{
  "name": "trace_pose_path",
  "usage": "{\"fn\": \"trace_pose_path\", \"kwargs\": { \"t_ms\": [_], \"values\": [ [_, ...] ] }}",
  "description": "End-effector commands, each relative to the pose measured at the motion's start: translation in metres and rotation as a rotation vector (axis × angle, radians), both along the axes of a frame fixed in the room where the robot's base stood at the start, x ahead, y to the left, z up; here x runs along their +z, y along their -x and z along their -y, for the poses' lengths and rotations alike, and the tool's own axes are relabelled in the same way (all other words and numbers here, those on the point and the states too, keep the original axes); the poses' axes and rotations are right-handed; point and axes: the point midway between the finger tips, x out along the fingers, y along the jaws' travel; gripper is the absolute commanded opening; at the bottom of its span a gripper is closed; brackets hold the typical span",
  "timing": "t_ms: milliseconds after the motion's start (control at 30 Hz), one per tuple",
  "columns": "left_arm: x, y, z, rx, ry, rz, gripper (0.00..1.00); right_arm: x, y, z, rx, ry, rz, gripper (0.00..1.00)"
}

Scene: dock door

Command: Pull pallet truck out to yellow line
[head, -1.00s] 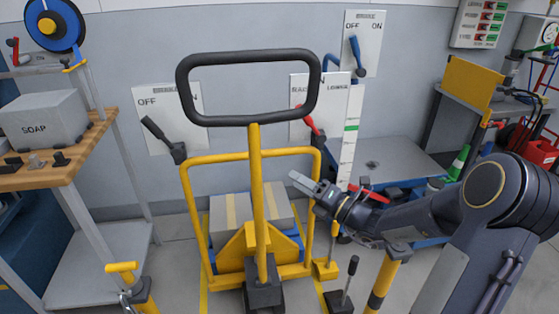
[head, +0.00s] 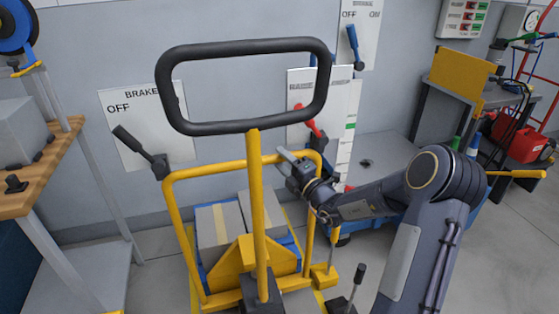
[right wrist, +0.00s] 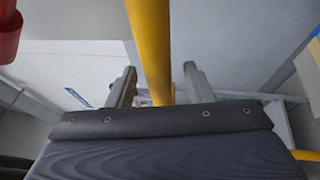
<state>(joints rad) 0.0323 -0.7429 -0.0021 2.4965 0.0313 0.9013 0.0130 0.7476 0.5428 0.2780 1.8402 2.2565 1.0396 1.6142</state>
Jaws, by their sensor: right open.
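The pallet truck has a black loop handle (head: 245,126) on a yellow tiller (head: 257,205) and a yellow tube frame (head: 176,235). Grey boxes (head: 207,232) with tan strips sit behind the frame. My right gripper (head: 286,158) is at the upper right part of the frame, below and right of the loop handle. In the right wrist view my right gripper (right wrist: 160,88) is open, with a yellow tube (right wrist: 150,40) between its fingers; I cannot tell if they touch it. A yellow floor line (head: 189,247) runs left of the truck. My left gripper is out of view.
A wood-topped bench (head: 52,155) stands at the left. Wall panels carry a dark lever (head: 140,145), a red lever (head: 309,116) and a blue lever (head: 353,45). A short floor lever (head: 357,285) stands right of the truck.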

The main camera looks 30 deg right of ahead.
Motion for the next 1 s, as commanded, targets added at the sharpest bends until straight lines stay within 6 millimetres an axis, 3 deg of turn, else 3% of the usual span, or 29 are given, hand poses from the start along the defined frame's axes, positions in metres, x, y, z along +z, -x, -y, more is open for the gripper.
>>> {"fn": "trace_pose_path", "kwargs": {
  "t_ms": [133,433,800,1000],
  "values": [
    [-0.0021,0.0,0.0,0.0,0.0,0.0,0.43,0.002,-0.012,-0.0024,0.001,0.0,0.0,0.47],
    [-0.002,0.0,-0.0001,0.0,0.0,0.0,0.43,0.0029,-0.0146,-0.0026,0.0,0.0,-0.001,0.47],
    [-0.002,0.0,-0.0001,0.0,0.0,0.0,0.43,0.0027,-0.0142,-0.0026,0.0,0.001,-0.001,0.0],
    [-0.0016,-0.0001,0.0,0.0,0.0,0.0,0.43,0.0027,-0.0141,-0.0022,0.0,0.001,-0.001,0.0]
  ]
}}
